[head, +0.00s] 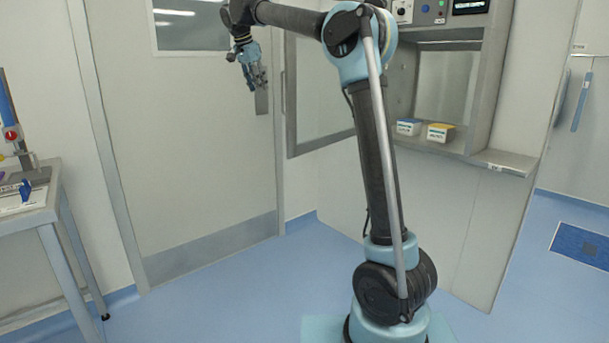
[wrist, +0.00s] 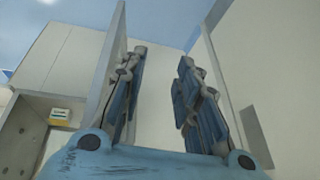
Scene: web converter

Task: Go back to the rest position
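My gripper (head: 254,76) hangs at the end of my raised arm in the upper left of the head view, in front of a closed door. In the wrist view my gripper (wrist: 160,95) shows two blue-grey fingers standing apart with a clear gap between them. Nothing is held between the fingers. The gripper touches nothing that I can see.
A cabinet with an open hatch (head: 510,160) stands right of my arm. A bench (head: 40,215) with equipment stands at the left. The blue floor (head: 230,290) between is clear.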

